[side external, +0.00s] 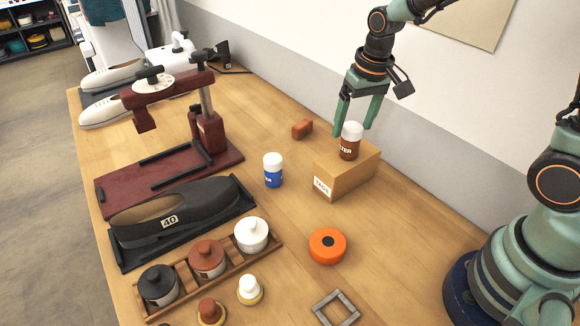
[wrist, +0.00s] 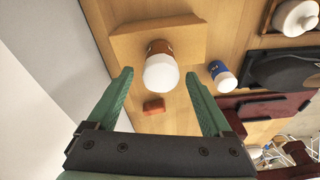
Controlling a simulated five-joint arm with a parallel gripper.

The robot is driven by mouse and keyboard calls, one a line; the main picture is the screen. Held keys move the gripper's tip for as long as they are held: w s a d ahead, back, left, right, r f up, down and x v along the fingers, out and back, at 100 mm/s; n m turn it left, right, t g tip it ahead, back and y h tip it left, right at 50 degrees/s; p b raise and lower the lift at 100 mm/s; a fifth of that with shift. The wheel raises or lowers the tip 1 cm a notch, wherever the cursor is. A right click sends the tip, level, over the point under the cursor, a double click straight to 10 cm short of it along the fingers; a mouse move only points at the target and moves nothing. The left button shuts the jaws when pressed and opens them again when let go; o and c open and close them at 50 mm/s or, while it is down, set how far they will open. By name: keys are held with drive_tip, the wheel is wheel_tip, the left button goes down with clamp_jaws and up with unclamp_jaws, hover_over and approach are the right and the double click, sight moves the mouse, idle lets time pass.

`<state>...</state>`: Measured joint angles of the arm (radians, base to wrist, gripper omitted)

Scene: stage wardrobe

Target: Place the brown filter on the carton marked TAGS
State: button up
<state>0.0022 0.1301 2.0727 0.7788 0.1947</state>
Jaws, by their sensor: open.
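The brown filter (side external: 349,147), a small brown bottle with a white cap and partly visible lettering, stands upright on top of the carton marked TAGS (side external: 331,186). My gripper (side external: 355,124) is open just above and around the filter's cap, with green fingers spread apart. In the wrist view, the filter (wrist: 160,68) shows ahead of and between the fingers of my gripper (wrist: 160,85), with a gap on each side. The carton (wrist: 125,42) lies under it there. The carton's label faces the side camera.
A blue filter bottle (side external: 273,170) stands left of the carton. A reddish-brown block (side external: 302,129) lies behind it. An orange round tin (side external: 327,245) and a grey square frame (side external: 336,308) lie in front. A dark shoe (side external: 185,212) and a rack of pots (side external: 180,292) stand left.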

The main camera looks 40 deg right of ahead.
wheel_tip(320, 180, up, 10)
drive_tip(key=s+r, duration=0.1)
drive_tip(key=s, duration=0.1)
drive_tip(key=s+n+t, duration=0.2)
drive_tip(key=s+t, duration=0.1)
drive_tip(key=s, duration=0.5)
drive_tip(key=shift+s+f+t, duration=0.2)
drive_tip(key=shift+f+t, duration=0.15)
drive_tip(key=shift+t, duration=0.05)
